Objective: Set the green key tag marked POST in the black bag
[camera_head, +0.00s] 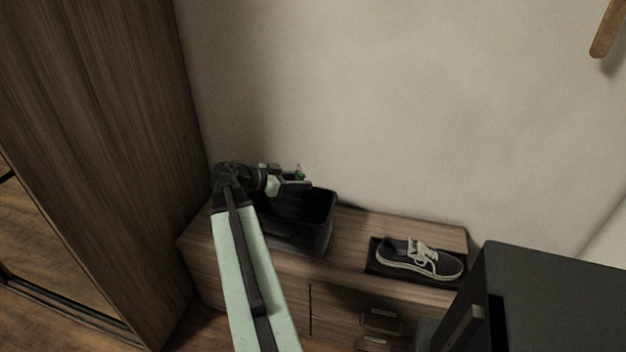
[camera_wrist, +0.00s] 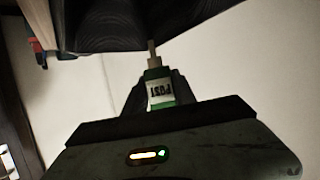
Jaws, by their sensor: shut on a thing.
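The green key tag (camera_wrist: 161,100) with a white label marked POST is held between the fingers of my gripper (camera_wrist: 152,92) in the wrist view. In the head view a small bit of green tag (camera_head: 299,171) shows at the end of my gripper (camera_head: 302,180). The black bag (camera_head: 318,226) is an open-topped, box-like container on the wooden bench. My gripper is above the back part of the bag's opening. My arm covers the bag's left side, and its inside is too dark to make out.
A dark sneaker (camera_head: 420,260) sits on a black tray (camera_head: 376,268) to the right on the wooden bench (camera_head: 350,226). A tall wooden cabinet (camera_head: 100,130) stands at the left. A dark box-shaped piece (camera_head: 560,290) stands at the front right. The wall is close behind.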

